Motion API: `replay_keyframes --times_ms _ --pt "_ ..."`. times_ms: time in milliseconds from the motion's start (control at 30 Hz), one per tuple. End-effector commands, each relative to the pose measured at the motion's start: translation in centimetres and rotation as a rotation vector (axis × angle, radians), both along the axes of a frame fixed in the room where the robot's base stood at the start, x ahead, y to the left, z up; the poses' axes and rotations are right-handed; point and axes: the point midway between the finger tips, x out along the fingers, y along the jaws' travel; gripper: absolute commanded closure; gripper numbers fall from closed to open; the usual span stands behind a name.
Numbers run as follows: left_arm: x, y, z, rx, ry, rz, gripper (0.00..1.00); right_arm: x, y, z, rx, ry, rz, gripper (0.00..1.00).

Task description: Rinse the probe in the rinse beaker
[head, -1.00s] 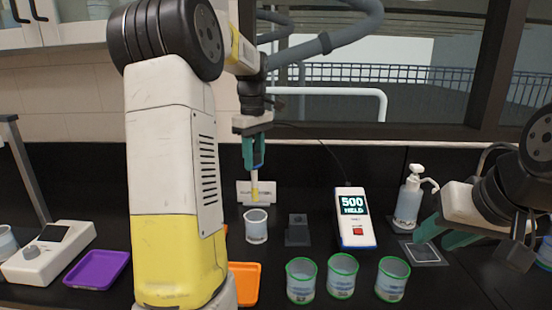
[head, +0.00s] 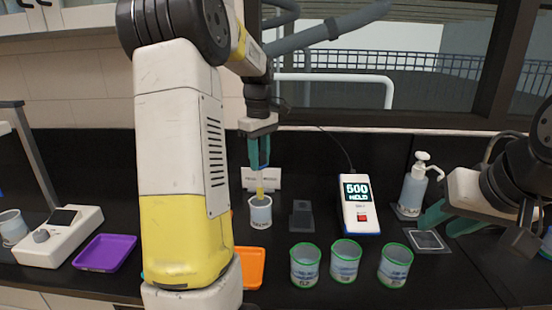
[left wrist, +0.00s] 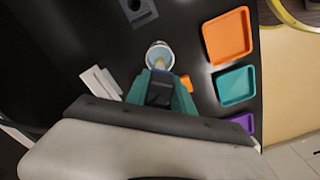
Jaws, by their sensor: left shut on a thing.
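The probe (head: 260,189) is a thin upright stick with a yellow lower part. My left gripper (head: 260,165) has teal fingers shut on its upper part. The probe's lower end is at the mouth of a small white beaker (head: 259,214), which stands on the black bench below it. How deep the tip reaches is hard to tell. The left wrist view shows the beaker (left wrist: 159,54) just beyond the fingers (left wrist: 161,88), with the yellowish tip within its rim outline. My right gripper (head: 446,219) is empty, its teal fingers apart, at the right.
A white card (head: 262,179) stands behind the beaker. A grey block (head: 301,216) and a meter reading 500 HELD (head: 360,206) stand to its right. Several green-rimmed beakers (head: 345,262) line the front. An orange tray (head: 252,268), purple tray (head: 105,252) and pump bottle (head: 413,191) are around.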

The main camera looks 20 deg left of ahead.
Motion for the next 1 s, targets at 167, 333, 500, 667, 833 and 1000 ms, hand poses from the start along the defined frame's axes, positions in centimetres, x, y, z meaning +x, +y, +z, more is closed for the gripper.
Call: replay_keyframes --times_ms 167,333,500,667,833,1000 --pt "0.0 0.0 0.0 0.000 0.000 0.000 1.00 0.0 0.0 0.0 0.000 0.000 0.000 0.64" --pt "0.0 0.0 -0.2 0.000 0.000 0.000 1.00 0.0 0.0 0.0 0.000 0.000 0.000 0.64" --pt "0.0 0.0 -0.9 -0.001 0.001 0.000 1.00 0.0 0.0 0.0 0.000 0.000 0.000 0.64" --pt "0.0 0.0 -1.4 0.000 0.000 0.000 1.00 0.0 0.0 0.0 0.000 0.000 0.000 0.64" --pt "0.0 0.0 -1.4 0.000 0.000 0.000 1.00 0.0 0.0 0.0 0.000 0.000 0.000 0.64" --pt "0.0 0.0 -1.4 0.000 0.000 0.000 1.00 0.0 0.0 0.0 0.000 0.000 0.000 0.64"
